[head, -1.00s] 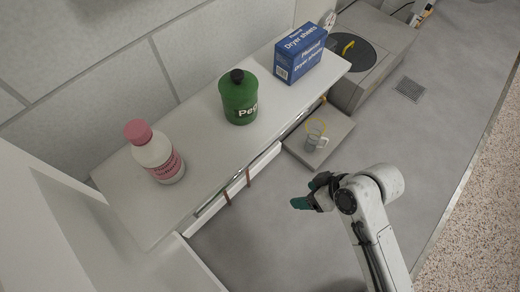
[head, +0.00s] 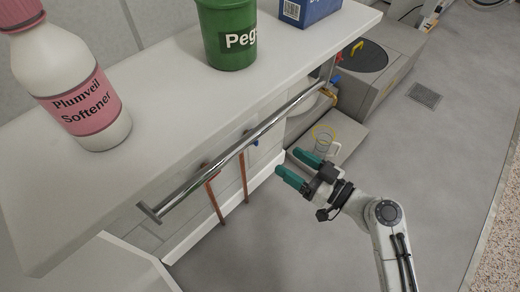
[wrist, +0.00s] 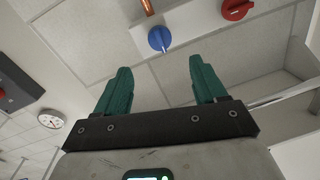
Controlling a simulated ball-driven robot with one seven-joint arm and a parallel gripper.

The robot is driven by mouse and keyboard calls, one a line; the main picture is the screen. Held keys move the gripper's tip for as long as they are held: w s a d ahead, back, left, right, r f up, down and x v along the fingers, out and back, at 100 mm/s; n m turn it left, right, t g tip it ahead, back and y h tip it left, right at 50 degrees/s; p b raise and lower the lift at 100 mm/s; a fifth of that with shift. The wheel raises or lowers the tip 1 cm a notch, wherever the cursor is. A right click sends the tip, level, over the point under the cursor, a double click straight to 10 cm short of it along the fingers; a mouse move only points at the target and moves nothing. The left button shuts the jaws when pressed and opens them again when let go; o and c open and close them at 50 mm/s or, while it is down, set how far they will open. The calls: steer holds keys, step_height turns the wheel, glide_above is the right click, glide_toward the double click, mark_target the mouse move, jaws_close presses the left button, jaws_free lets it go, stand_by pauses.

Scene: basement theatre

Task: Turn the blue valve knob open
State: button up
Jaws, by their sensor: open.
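The blue valve knob (wrist: 160,38) is round with a raised grip and sits on a white plate in the wrist view, just beyond the space between my fingertips. My gripper (head: 298,168) has teal fingers, open and empty, to the right of the copper pipes and apart from the knob. In the wrist view my gripper (wrist: 158,72) shows both fingers spread, with nothing between them.
A red knob (wrist: 237,9) sits right of the blue one. A metal rail (head: 240,145) runs along the shelf front (head: 160,110), above copper pipes (head: 214,202). A pink-labelled softener bottle (head: 75,85) and green bottle (head: 228,35) stand on the shelf.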

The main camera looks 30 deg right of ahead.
steer(key=x, duration=1)
steer(key=shift+w+a, duration=0.15)
steer(key=shift+w, duration=0.2)
steer(key=shift+c, duration=0.2)
steer(key=c, duration=1)
steer(key=shift+m, duration=0.3)
steer(key=m+p, duration=0.1)
steer(key=m, duration=0.8)
steer(key=m+t+h+p, duration=0.1)
steer(key=m, duration=0.8)
steer(key=shift+f, duration=0.2)
steer(key=shift+m, duration=0.3)
